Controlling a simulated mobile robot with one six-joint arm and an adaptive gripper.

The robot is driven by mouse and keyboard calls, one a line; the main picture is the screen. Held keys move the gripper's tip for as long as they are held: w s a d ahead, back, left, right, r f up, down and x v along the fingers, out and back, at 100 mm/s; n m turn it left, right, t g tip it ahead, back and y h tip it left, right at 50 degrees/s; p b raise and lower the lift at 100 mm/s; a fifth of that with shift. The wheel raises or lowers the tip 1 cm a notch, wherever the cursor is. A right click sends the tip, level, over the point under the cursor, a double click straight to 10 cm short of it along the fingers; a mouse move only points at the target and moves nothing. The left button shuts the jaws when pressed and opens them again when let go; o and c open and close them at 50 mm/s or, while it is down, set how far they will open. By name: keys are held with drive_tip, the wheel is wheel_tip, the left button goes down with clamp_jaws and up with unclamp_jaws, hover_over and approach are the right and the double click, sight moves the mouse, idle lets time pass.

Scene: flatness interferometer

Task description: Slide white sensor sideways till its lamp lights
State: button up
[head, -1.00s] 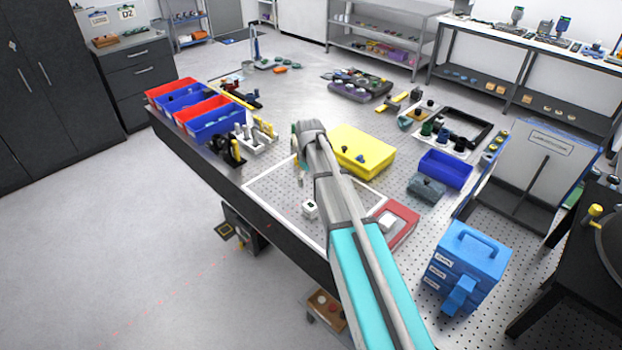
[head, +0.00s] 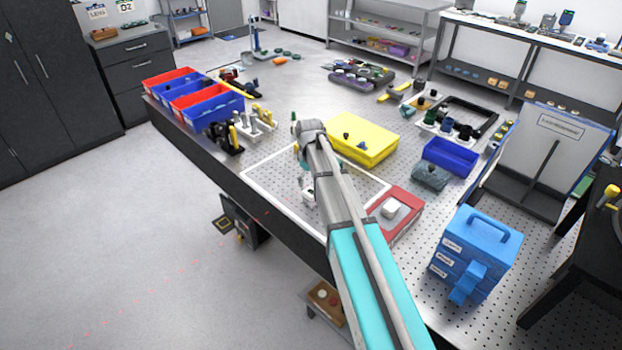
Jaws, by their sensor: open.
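A small white block (head: 308,198), which looks like the white sensor, sits on the perforated table top inside a white outlined rectangle (head: 262,192). It shows just left of my arm, which partly covers it. My gripper (head: 306,184) is at or just above the block in the picture. It is small and partly hidden by my arm, and I cannot tell whether it touches the block. I see no lit lamp on the block. Another white block (head: 390,209) sits on a red box (head: 405,222) to the right of my arm.
A yellow bin (head: 362,147) stands right behind my wrist. A white stand with posts (head: 252,127) is behind left, near red and blue bins (head: 205,112). A blue case (head: 470,255) stands front right. The outlined area left of my arm looks clear.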

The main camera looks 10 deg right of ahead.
sight(309, 189)
drive_tip(key=shift+f+b, duration=3.25)
drive_tip(key=shift+f, duration=0.3)
clamp_jaws()
drive_tip(key=shift+w+a, duration=0.1)
drive_tip(key=shift+w, duration=0.05)
drive_tip(key=shift+w+a, duration=0.75)
drive_tip(key=shift+w, duration=0.3)
drive_tip(key=shift+w+a, duration=0.75)
drive_tip(key=shift+w, duration=0.3)
